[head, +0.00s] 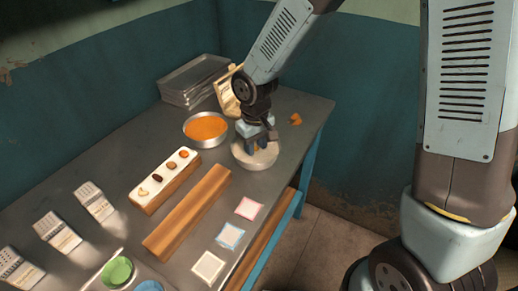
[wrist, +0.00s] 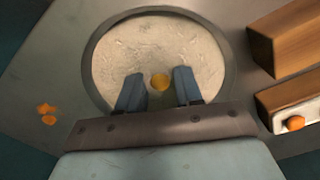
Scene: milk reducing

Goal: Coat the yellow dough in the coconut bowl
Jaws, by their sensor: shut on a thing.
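The coconut bowl (head: 244,161) stands near the table's far right part, filled with pale flakes. In the wrist view the round bowl (wrist: 112,40) fills the upper middle. My gripper (head: 259,148) points down into the bowl; its two blue fingers (wrist: 159,88) show over the flakes. The small round yellow dough (wrist: 160,82) is between the fingertips, and my gripper is shut on it. In the head view the dough is hidden by the fingers and the bowl. I cannot tell whether the dough touches the flakes or how much coating is on it.
A metal bowl of orange stuff (head: 206,128) stands left of the coconut bowl. A white-topped wooden block with several small pieces (head: 165,178) and a bare wooden block (head: 188,212) lie nearer. Orange bits (head: 295,119) lie behind right. Paper squares (head: 230,236) lie along the front edge.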

